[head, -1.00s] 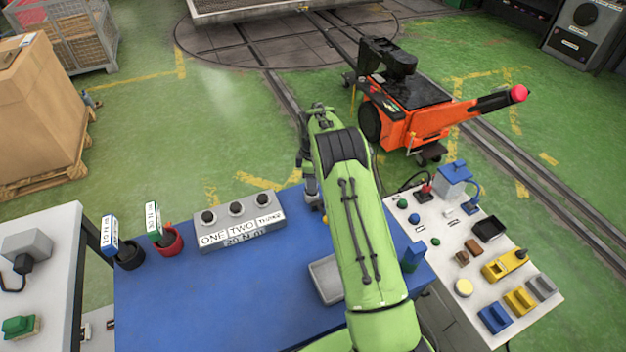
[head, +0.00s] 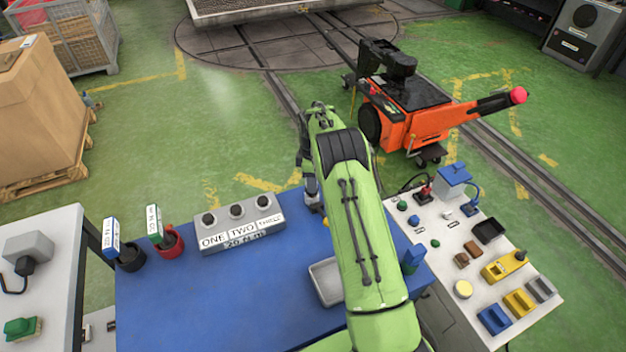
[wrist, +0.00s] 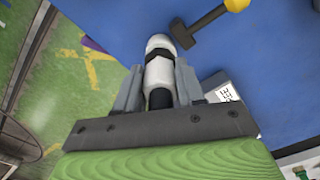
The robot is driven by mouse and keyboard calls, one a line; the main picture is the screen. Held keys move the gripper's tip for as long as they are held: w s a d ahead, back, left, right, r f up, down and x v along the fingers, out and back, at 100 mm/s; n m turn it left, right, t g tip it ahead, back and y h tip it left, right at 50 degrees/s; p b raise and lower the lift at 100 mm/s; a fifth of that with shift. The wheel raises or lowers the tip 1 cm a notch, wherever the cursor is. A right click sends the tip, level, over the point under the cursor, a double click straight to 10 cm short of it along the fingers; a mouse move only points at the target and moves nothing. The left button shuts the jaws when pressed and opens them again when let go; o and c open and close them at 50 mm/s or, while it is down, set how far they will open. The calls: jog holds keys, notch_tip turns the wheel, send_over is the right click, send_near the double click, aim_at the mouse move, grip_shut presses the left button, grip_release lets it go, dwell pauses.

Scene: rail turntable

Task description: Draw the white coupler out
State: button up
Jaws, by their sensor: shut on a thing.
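A white cylinder with a dark band, which looks like the white coupler (wrist: 158,72), stands out between the fingers of my gripper (wrist: 158,80) in the wrist view. The fingers are shut on its sides. Its rounded white end points away from the palm, over the blue bench top (wrist: 265,50). I cannot tell whether that end touches anything. In the head view my gripper (head: 310,188) is beside the right end of the grey block labelled ONE, TWO, THREE (head: 240,230). My green arm hides much of that spot.
A dark hammer-like tool (wrist: 205,22) with a yellow end lies close to the coupler. A grey tray (head: 325,284) sits beside my arm. Red (head: 172,241) and black (head: 130,258) holders stand at left. A white table (head: 455,250) with several parts stands at right.

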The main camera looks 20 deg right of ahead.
jog(key=shift+r+p, duration=1.95)
jog(key=shift+r, duration=1.2)
jog(key=shift+r+p, duration=1.85)
jog(key=shift+r, duration=0.75)
jog(key=shift+f, duration=0.1)
